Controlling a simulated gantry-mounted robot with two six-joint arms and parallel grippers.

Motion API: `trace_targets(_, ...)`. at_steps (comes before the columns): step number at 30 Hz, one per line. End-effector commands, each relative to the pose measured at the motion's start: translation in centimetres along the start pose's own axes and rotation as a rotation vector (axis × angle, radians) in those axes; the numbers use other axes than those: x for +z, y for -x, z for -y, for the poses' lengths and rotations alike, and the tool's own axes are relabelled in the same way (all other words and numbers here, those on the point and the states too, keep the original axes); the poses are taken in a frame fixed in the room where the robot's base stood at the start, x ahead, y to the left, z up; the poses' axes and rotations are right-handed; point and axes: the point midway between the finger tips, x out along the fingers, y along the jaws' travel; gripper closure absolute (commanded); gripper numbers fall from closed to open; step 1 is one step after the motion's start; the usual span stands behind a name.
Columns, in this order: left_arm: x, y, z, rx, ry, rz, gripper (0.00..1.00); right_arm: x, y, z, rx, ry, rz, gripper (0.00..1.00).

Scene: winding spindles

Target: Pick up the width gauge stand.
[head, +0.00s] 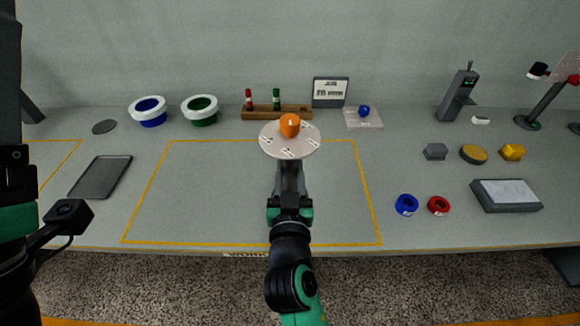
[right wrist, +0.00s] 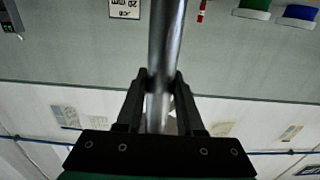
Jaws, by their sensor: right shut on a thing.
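My right gripper (head: 290,182) is shut around a metal post (right wrist: 166,50), which runs up between the two fingers in the right wrist view. In the head view a round pale plate (head: 275,146) with dark marks and an orange knob (head: 289,125) sits just beyond this gripper, over the post, and hides what is below. No readable label tells whether this is the width gauge stand. A dark upright device (head: 457,95) with a small green display stands at the back right, apart from my grippers. My left arm shows at the left edge; its fingers do not show.
A square pale plate with a blue knob (head: 364,111), a wooden rack (head: 292,112), a job sign (head: 330,92) and blue and green rings (head: 200,109) stand at the back. Blue (head: 406,204) and red rings and a grey block (head: 506,195) lie right. The yellow-outlined area is mostly clear.

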Motion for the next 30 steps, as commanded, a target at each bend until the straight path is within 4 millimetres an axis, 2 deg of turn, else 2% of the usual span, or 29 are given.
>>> trace_targets(1, -1.6, -1.7, 0.0, 0.0, 0.0, -0.001, 0.26, -3.0, 1.3, 0.1, -0.004, -0.004, -0.009, 1.0)
trace_targets(3, -2.5, -2.6, 0.0, 0.0, 0.0, -0.001, 0.26, -4.9, 2.9, 0.1, -0.004, -0.004, -0.008, 1.0)
trace_targets(8, -3.6, -3.9, 0.0, 0.0, 0.0, -0.001, 0.26, -6.3, 7.8, 0.1, -0.005, -0.001, -0.005, 1.0)
trace_targets(9, -4.6, -5.0, 0.0, 0.0, 0.0, 0.0, 0.26, -7.1, 8.7, 0.1, -0.005, 0.001, -0.001, 1.0)
trace_targets(12, -5.6, -6.0, 0.0, 0.0, 0.0, -0.001, 0.26, -7.5, 10.3, 0.1, -0.003, 0.002, -0.001, 1.0)
trace_targets(19, -6.2, -6.7, 0.0, 0.0, 0.0, -0.001, 0.26, -7.5, 11.7, 0.0, -0.001, 0.001, -0.004, 1.0)
trace_targets(30, -6.0, -6.4, 0.0, 0.0, 0.0, 0.0, 0.26, -7.1, 11.5, 0.0, 0.0, 0.0, -0.004, 1.0)
